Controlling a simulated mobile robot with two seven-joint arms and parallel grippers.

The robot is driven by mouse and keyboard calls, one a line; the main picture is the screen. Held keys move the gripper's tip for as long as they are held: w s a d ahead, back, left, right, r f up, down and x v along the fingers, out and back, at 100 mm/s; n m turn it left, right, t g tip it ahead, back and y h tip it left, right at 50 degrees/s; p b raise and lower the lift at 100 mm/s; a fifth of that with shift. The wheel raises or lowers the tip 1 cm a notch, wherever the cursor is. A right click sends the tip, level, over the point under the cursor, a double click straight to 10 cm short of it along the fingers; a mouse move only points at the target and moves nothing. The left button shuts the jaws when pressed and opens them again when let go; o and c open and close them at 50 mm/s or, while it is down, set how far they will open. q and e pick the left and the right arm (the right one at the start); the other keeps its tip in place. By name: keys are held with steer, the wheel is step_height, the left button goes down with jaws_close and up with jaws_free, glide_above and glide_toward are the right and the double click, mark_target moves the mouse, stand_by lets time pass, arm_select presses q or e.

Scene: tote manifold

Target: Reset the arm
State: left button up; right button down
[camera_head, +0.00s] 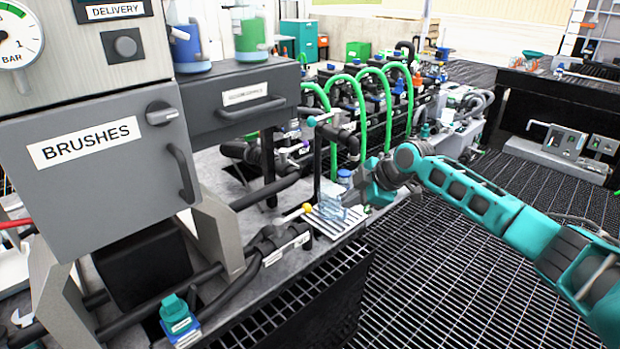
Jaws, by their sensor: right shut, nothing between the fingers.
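My right arm comes in from the right, teal and dark grey. Its gripper (352,196) is shut and empty, over the edge of the grey bench near a clear jar (331,207). I cannot tell whether the gripper touches the jar. The jar stands on a small ribbed light tray (335,222). My left gripper does not show.
A grey cabinet labelled BRUSHES (100,160) fills the left, with a drawer (240,100) beside it. Green hoses (362,110) arch over dark manifold blocks behind the gripper. A teal valve (175,312) sits low at front left. Black grating (430,270) lies open below my arm.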

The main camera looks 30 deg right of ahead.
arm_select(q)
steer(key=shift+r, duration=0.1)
arm_select(e)
steer(key=shift+a, duration=0.1)
steer(key=s+a+f+m+p, duration=0.2)
steer(key=s+a+f, duration=0.3)
steer(key=a+f, duration=0.45)
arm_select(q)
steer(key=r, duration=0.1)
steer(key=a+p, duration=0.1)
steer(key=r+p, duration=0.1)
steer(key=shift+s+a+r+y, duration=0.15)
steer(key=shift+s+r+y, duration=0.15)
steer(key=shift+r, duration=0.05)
arm_select(e)
steer(key=s+a+f+m+t, duration=0.1)
steer(key=s+a+m, duration=0.2)
steer(key=s, duration=0.4)
steer(key=s+a+f+m+t+h, duration=0.1)
steer(key=s+a+m, duration=0.2)
steer(key=s, duration=0.3)
steer(key=s+a+f+m+t, duration=0.1)
steer(key=s+a+f+m, duration=0.1)
steer(key=s+a, duration=0.3)
steer(key=s+m, duration=0.1)
steer(key=s, duration=0.1)
steer(key=shift+s+a+t, duration=0.35)
steer(key=shift+t, duration=0.05)
steer(key=shift+h, duration=0.3)
